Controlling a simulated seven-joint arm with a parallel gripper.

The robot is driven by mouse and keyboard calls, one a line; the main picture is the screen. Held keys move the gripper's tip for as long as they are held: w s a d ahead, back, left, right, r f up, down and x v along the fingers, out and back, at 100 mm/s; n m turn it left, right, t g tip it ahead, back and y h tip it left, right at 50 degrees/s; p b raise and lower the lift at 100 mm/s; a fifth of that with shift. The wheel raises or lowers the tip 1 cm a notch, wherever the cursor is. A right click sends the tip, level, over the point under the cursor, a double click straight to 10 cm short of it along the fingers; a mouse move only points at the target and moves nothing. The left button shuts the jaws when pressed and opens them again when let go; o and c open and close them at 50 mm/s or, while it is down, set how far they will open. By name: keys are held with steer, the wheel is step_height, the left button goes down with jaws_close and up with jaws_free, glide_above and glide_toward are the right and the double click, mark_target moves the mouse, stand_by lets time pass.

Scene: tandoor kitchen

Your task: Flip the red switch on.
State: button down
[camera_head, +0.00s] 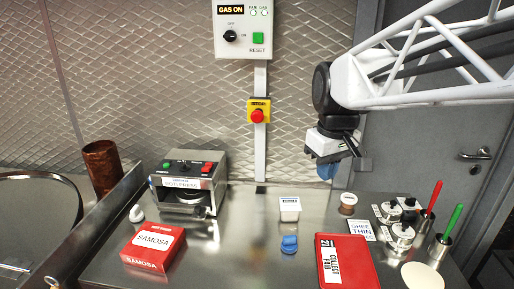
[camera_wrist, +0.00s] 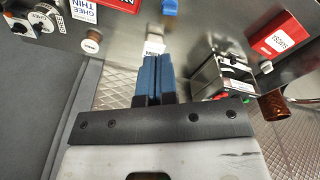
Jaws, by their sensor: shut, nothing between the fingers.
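The red switch (camera_head: 207,168) is a small red rocker at the right end of the control panel on a steel tabletop machine (camera_head: 180,208), which stands at the left of the counter. Whether it is on or off is too small to tell. The machine also shows in the wrist view (camera_wrist: 222,72), right of my fingers. My gripper (camera_head: 327,172) hangs in the air above the right half of the counter, well right of the switch and apart from it. Its blue fingers (camera_wrist: 158,70) are shut together and empty.
A red samosa box (camera_head: 152,248) lies before the machine.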

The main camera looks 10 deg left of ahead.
steer(key=w+a+r+n, duration=0.2)
steer(key=w+a+n, duration=0.1)
steer(key=w+a, duration=0.55)
steer(key=n+g, duration=0.3)
steer(key=n, duration=0.6)
glide_above(205, 168)
steer(key=w, duration=0.2)
steer(key=shift+w+f, duration=0.15)
steer(key=shift+f, duration=0.35)
steer(key=shift+f, duration=0.1)
steer(key=f, duration=0.4)
steer(key=s+f, duration=0.1)
steer(key=f, duration=0.4)
steer(key=s+f, duration=0.1)
steer(key=f, duration=0.3)
steer(key=shift+f, duration=0.35)
steer(key=shift+f, duration=0.1)
steer(key=shift+f+t, duration=0.15)
steer(key=shift+t, duration=0.25)
